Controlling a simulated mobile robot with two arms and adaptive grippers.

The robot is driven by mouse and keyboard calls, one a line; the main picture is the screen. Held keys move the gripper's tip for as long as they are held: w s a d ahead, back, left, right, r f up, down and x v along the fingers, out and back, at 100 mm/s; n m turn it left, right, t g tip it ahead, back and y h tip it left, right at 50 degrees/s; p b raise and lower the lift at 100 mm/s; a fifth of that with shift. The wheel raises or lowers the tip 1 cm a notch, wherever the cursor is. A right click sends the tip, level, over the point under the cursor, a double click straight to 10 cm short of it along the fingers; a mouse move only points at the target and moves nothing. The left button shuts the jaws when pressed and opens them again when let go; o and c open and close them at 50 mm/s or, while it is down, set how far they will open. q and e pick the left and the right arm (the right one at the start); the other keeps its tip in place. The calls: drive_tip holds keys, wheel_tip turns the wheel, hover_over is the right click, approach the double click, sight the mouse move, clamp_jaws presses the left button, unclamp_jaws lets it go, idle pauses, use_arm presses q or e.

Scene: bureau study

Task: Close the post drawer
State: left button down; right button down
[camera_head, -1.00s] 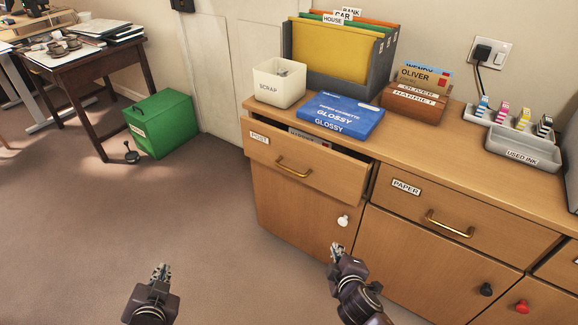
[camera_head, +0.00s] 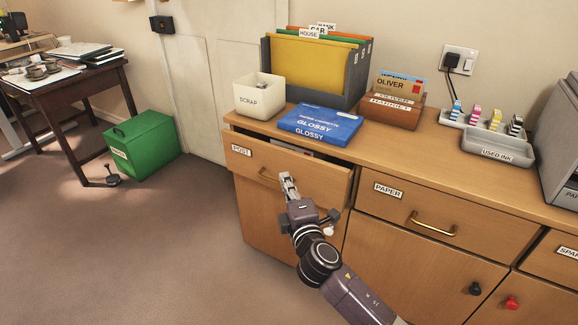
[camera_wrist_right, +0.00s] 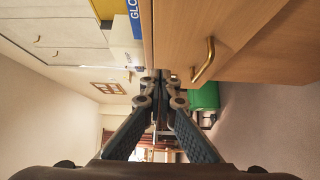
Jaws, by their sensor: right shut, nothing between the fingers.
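The post drawer (camera_head: 244,168), with a "POST" label and a brass handle (camera_head: 268,176), is pulled partly out of the wooden cabinet. A dark gap shows above its front, with something pale inside. My right gripper (camera_head: 287,182) is shut and empty, in front of the drawer face just right of the handle. I cannot tell whether it touches the drawer. In the right wrist view the shut fingertips (camera_wrist_right: 160,78) are beside a wooden front (camera_wrist_right: 235,25) with a brass handle (camera_wrist_right: 206,62). My left gripper is not in view.
On the cabinet top (camera_head: 400,140) stand a scrap bin (camera_head: 260,98), a blue glossy paper box (camera_head: 320,125), a file holder (camera_head: 312,75) and a used-ink tray (camera_head: 497,150). The paper drawer (camera_head: 392,207) is shut. A green box (camera_head: 142,143) is on the floor; open carpet lies left.

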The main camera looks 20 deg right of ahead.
sight(299, 154)
drive_tip(key=w+d, duration=0.1)
drive_tip(key=w, duration=0.1)
drive_tip(key=w+d, duration=0.1)
drive_tip(key=w, duration=0.3)
drive_tip(key=shift+d+b, duration=0.4)
drive_tip(key=shift+w+d, duration=0.3)
drive_tip(key=shift+d, duration=0.1)
drive_tip(key=w+d, duration=0.1)
drive_tip(key=d, duration=0.1)
drive_tip(key=w+d, duration=0.2)
drive_tip(key=shift+d, duration=0.1)
drive_tip(key=shift+d+r, duration=0.1)
drive_tip(key=shift+r, duration=0.05)
